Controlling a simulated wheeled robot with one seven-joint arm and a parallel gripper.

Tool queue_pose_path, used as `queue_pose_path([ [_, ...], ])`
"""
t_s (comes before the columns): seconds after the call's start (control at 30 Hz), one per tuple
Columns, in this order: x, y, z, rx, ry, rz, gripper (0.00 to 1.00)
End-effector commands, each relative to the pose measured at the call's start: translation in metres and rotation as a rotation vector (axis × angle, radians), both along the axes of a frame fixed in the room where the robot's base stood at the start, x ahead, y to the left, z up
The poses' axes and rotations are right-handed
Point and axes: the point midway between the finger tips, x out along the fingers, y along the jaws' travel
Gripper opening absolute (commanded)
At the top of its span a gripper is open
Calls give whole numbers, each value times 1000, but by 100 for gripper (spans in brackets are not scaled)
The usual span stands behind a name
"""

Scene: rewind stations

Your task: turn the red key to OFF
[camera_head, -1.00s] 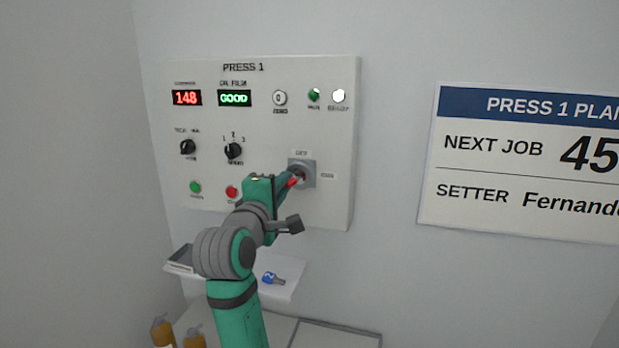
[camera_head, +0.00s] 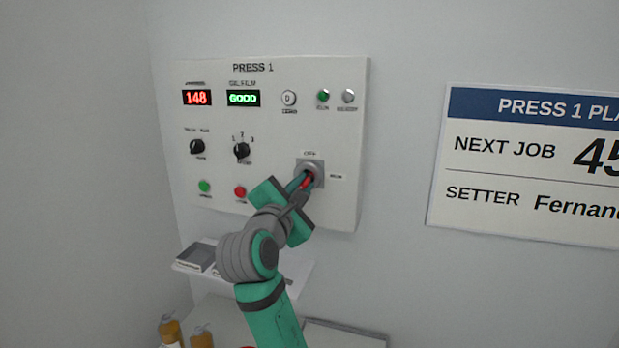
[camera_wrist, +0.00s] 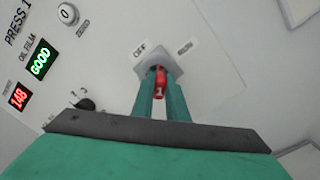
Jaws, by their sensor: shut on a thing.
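The red key (camera_head: 307,181) sits in a grey square switch (camera_head: 317,168) at the lower right of the PRESS 1 panel (camera_head: 270,125). An OFF label (camera_head: 309,153) is above the switch and another label (camera_head: 337,176) is to its right. My gripper (camera_head: 306,181) is shut on the red key and is rolled at a tilt to the panel. In the wrist view the key (camera_wrist: 160,88), marked 1, is between my two green fingers (camera_wrist: 159,92), with the switch (camera_wrist: 172,66) just beyond. The fingers hide part of the key, so its exact angle is hard to tell.
The panel has a red button (camera_head: 240,191), a green button (camera_head: 204,186) and two black knobs near my arm. A white shelf (camera_head: 290,277) with a grey item (camera_head: 196,257) is below. Orange-brown bottles (camera_head: 170,328) stand lower left.

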Motion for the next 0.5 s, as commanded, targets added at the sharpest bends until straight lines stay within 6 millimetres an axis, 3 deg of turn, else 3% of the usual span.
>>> queue_pose_path([
  [0.03,4,-12,-13,-61,55,-22,0],
  [0.23,4,-12,-12,-324,144,-21,0],
  [0.5,3,-12,-12,-411,175,-21,0],
])
